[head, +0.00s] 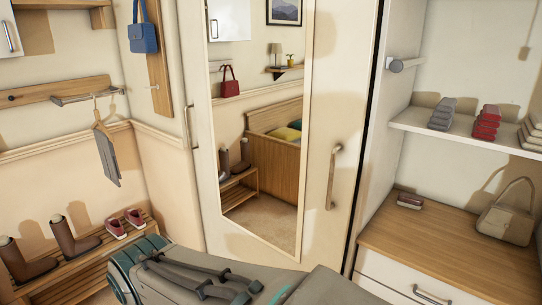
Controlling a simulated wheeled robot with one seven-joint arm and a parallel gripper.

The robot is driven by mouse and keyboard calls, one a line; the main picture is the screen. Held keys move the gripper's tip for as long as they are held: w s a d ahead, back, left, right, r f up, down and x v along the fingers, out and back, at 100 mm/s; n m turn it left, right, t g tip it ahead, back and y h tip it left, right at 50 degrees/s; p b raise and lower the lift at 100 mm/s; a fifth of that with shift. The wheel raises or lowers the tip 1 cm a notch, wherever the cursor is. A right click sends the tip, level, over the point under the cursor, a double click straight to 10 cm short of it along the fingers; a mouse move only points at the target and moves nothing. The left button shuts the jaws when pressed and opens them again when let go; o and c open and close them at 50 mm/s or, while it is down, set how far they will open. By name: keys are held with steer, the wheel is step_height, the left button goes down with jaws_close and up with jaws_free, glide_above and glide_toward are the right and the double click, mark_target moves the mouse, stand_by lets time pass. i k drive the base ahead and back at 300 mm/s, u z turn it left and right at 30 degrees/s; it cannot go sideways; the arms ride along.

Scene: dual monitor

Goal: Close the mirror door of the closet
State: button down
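The mirror door (335,80) of the closet is a tall cream panel with a long mirror (262,140) set in it. It stands in the middle of the head view. A vertical handle (334,177) is on its right part, and another handle (190,127) shows near the mirror's left side. To the right of the door's dark edge, the closet interior (400,170) is open to view. My arm crosses the bottom of the view, in front of the door's lower part, and hides it. My gripper is not visible.
Inside the closet are a shelf (460,131) with folded clothes, a rod (408,64), a handbag (507,212) and a drawer (400,278). At left, a wooden rack (75,262) holds boots and shoes. A blue bag (143,38) hangs above.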

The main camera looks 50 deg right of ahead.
mark_target(280, 88)
steer(key=z, duration=0.7)
steer(key=i, duration=0.8)
steer(key=z, duration=0.95)
